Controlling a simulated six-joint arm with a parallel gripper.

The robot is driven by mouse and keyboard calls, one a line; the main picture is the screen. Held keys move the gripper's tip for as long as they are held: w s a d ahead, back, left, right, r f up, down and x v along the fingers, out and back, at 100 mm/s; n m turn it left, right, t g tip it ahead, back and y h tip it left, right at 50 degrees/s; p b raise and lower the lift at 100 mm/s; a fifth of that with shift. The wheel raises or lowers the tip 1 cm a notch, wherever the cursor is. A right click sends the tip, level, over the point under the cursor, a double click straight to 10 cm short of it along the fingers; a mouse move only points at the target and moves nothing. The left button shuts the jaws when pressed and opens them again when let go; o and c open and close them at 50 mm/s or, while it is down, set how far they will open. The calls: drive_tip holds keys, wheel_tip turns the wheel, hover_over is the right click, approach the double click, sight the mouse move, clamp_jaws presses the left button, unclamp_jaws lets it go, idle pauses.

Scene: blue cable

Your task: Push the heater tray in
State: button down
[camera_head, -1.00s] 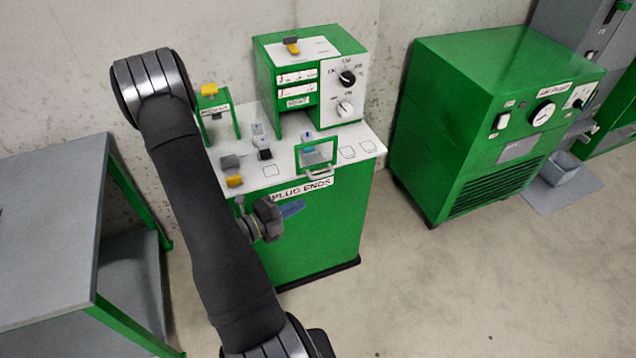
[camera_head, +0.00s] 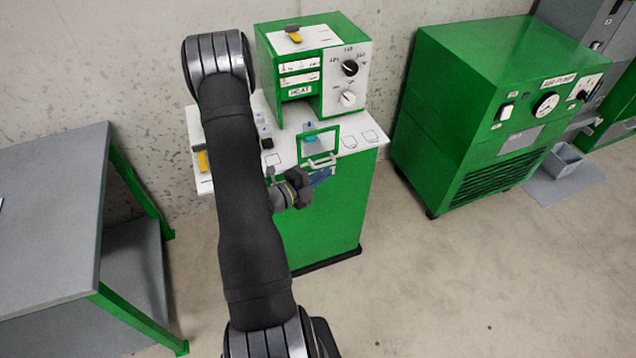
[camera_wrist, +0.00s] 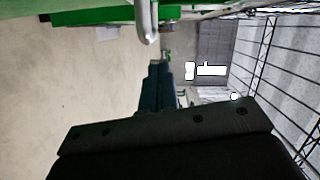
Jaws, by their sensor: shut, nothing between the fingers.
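The heater tray (camera_head: 302,151) is out in front of the green heater (camera_head: 350,38) on the cabinet top. Its upright front is a green frame around a clear pane, with a pale handle (camera_head: 320,163) low on it. A small blue thing shows behind the pane. My gripper (camera_head: 325,175) is shut and empty, close below the handle; I cannot tell whether they touch. In the wrist view, my dark blue fingers (camera_wrist: 155,85) point away, and a metal handle (camera_wrist: 146,22) shows just above their tips. My arm hides the cabinet's left part.
The green cabinet (camera_head: 330,215) holds up the white top. A grey bench (camera_head: 50,210) stands at left. A large green machine (camera_head: 470,120) with a gauge stands at right. Open floor (camera_head: 450,280) lies in front and between them.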

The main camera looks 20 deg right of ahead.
sight(331, 155)
drive_tip(key=shift+w+f, duration=0.2)
drive_tip(key=shift+w, duration=0.7)
drive_tip(key=w, duration=0.4)
drive_tip(key=shift+w, duration=0.1)
